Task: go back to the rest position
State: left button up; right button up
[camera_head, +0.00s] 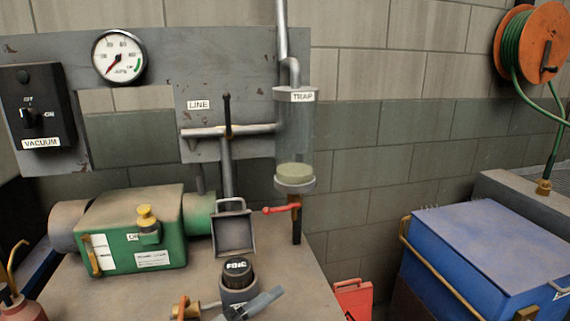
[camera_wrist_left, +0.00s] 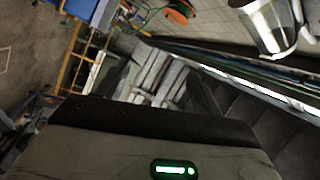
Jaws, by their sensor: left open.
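My left gripper (camera_wrist_left: 160,82) shows in the left wrist view. Its two dark fingers stand apart with nothing held between them. Behind the gap lie pale grey, plank-like or block-like pieces (camera_wrist_left: 158,76), farther off. No gripper shows in the head view. My right gripper is in neither view.
A bench (camera_head: 290,285) carries a green pump (camera_head: 130,225) and a black FINE knob (camera_head: 237,270). A clear trap (camera_head: 296,135) with a red lever hangs on a pipe. A blue box (camera_head: 490,255) and an orange hose reel (camera_head: 530,45) are at right. Brick wall stands behind.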

pick_arm(q)
jog(key=s+a+f+n+g+y, duration=0.1)
jog(key=s+a+f+n+y, duration=0.6)
jog(key=f+n, duration=0.3)
jog(key=s+a+f+n+y, duration=0.7)
jog(key=s+f+n, duration=0.2)
jog(key=s+n, duration=0.1)
jog(key=shift+f+n+g, duration=0.35)
jog(key=shift+n+g, duration=0.05)
jog(key=shift+n, duration=0.5)
